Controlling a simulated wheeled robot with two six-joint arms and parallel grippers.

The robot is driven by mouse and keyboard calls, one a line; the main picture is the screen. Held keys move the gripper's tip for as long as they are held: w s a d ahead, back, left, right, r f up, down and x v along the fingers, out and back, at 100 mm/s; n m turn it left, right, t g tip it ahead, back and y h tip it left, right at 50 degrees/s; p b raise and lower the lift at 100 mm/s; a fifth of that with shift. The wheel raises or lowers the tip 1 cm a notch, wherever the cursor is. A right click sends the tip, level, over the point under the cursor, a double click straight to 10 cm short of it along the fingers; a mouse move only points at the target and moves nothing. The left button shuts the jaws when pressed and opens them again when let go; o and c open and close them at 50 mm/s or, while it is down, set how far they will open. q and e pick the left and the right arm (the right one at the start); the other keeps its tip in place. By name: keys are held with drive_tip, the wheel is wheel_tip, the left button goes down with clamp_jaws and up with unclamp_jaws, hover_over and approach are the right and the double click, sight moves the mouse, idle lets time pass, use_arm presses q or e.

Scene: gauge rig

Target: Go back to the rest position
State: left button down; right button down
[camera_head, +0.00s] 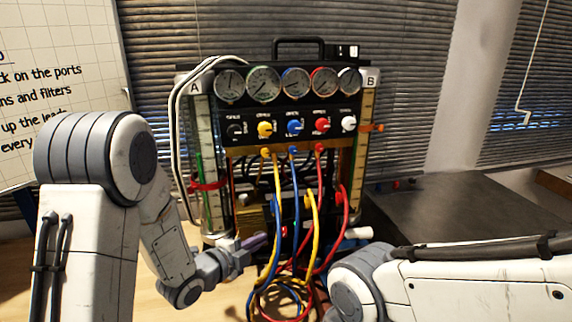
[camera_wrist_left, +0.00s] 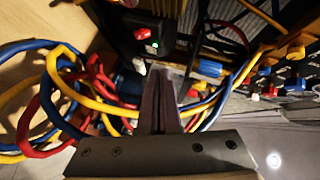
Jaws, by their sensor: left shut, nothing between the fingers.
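My left gripper (camera_head: 262,238) is low in front of the gauge rig (camera_head: 290,150), beside the hanging yellow and blue hoses. Its fingers are together with nothing between them. In the left wrist view the shut fingers (camera_wrist_left: 160,75) point at the lower part of the rig, among blue, yellow and red hoses (camera_wrist_left: 75,95). I cannot tell whether they touch a hose. My right arm lies across the lower right of the head view, and its gripper is out of the picture.
The rig carries several gauges (camera_head: 263,84) and coloured knobs (camera_head: 294,127). Hoses (camera_head: 290,290) coil on the wooden table below it. A whiteboard (camera_head: 60,80) stands at left. A dark surface (camera_head: 450,215) lies at right.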

use_arm(q)
drive_tip(key=s+d+r+n+g+y, duration=0.1)
drive_tip(key=s+n+g, duration=0.5)
drive_tip(key=s, duration=1)
drive_tip(key=s+d+n+g+y, duration=0.3)
drive_tip(key=s+n+g+y, duration=0.2)
drive_tip(key=s, duration=1.1)
drive_tip(key=n+g, duration=0.1)
drive_tip(key=n, duration=0.2)
drive_tip(key=shift+d+r+g, duration=0.35)
drive_tip(key=shift+r+g, duration=0.05)
